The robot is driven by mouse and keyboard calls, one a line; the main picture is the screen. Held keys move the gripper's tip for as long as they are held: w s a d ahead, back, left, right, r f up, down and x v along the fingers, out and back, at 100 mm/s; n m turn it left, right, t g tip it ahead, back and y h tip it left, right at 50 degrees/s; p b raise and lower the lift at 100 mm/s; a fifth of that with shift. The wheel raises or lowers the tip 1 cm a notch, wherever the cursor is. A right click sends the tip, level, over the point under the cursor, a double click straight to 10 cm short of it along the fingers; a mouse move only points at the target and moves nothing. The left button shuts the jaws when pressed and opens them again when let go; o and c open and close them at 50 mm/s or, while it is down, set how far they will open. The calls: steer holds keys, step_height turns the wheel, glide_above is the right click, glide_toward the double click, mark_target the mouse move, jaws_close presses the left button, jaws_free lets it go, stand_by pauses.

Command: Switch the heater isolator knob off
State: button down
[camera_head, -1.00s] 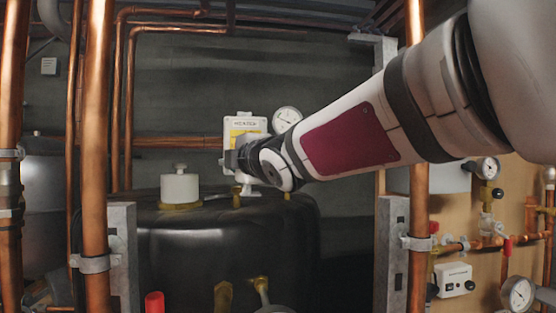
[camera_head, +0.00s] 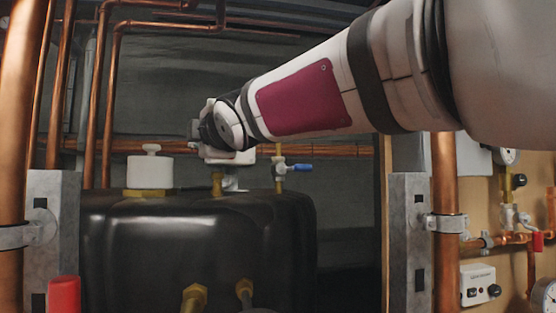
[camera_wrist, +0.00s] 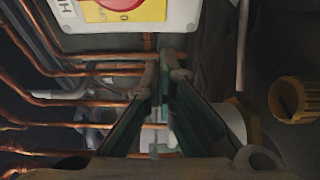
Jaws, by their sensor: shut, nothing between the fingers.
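The heater isolator is a white box (camera_head: 240,158) above the black tank, mostly hidden behind my wrist in the head view. In the wrist view its white housing (camera_wrist: 185,14) is cut off by the top edge. A yellow plate (camera_wrist: 149,10) with a red part (camera_wrist: 120,3) and a "0" mark shows there. The red part is cropped, so I cannot tell how the knob is turned. My gripper (camera_wrist: 164,70) is shut and empty, its fingertips below the box in that picture and apart from the yellow plate. In the head view the fingers are not clear.
The black tank (camera_head: 190,245) stands below my wrist, with a white-capped fitting (camera_head: 150,170) and a blue-handled valve (camera_head: 300,167) on top. Copper pipes (camera_head: 445,230) stand at both sides. The wrist view shows several copper pipes (camera_wrist: 80,73) and a round yellow fitting (camera_wrist: 295,99).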

steer(key=shift+w+d+f+b, duration=0.1)
steer(key=shift+w+d+b, duration=1.3)
steer(key=shift+b, duration=0.5)
steer(key=shift+d+f+n, duration=0.1)
steer(key=shift+d+n, duration=0.05)
steer(key=shift+n, duration=0.15)
